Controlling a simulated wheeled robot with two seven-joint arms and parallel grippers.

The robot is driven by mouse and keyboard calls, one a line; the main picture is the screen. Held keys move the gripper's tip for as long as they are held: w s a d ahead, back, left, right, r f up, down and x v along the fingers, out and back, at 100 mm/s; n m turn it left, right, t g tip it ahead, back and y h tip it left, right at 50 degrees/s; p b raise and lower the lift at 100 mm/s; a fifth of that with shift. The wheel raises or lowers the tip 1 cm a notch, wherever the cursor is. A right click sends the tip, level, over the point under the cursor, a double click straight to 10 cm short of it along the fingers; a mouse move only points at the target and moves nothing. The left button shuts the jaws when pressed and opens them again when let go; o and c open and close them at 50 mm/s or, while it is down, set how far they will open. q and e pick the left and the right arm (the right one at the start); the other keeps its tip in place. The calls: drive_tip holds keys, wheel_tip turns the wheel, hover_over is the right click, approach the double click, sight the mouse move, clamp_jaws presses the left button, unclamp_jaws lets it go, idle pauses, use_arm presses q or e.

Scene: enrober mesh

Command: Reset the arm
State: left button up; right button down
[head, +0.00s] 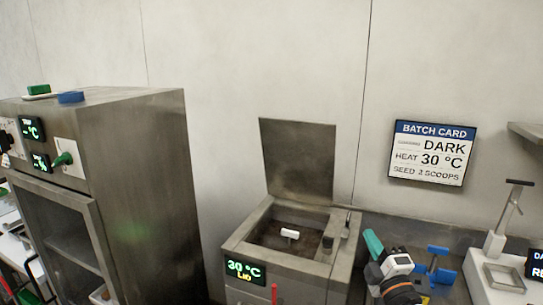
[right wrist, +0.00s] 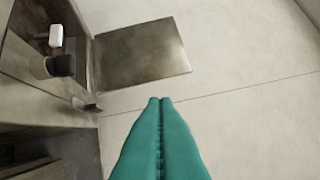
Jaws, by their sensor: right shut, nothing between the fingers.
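My right gripper (head: 372,242) shows in the head view at the lower right, with its teal fingers pointing up and left. It is just right of the steel tempering machine (head: 240,250) and touches nothing that I can see. In the right wrist view its teal fingers (right wrist: 160,102) are pressed together with nothing between them. My right arm (head: 398,275) comes up from the bottom edge. I do not see my left gripper in either view.
The machine's lid (head: 298,158) stands open; its display (head: 245,270) reads 30 °C and LID. A steel cabinet (head: 145,180) stands at left. A batch card (head: 432,153) hangs on the wall. A blue object (head: 437,265) and a white stand (head: 490,275) are at right.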

drive_tip(key=s+f+m+g+h, duration=0.4)
drive_tip(key=s+f+m+g, duration=0.5)
drive_tip(key=s+f, duration=0.6)
drive_tip(key=s+a+f+m+g+y, duration=0.1)
drive_tip(key=s+f+m+g, duration=0.35)
drive_tip(key=s, duration=0.65)
drive_tip(key=s+a+f+m+g, duration=0.1)
drive_tip(key=s+f+m+g, duration=0.4)
drive_tip(key=s, duration=0.6)
wheel_tip(320, 180, down, 28)
drive_tip(key=n, duration=0.2)
drive_tip(key=s+d+f+g, duration=0.1)
drive_tip(key=s+d+f, duration=0.2)
drive_tip(key=s+f, duration=1.2)
drive_tip(key=shift+s+f, duration=0.2)
drive_tip(key=shift+s, duration=0.6)
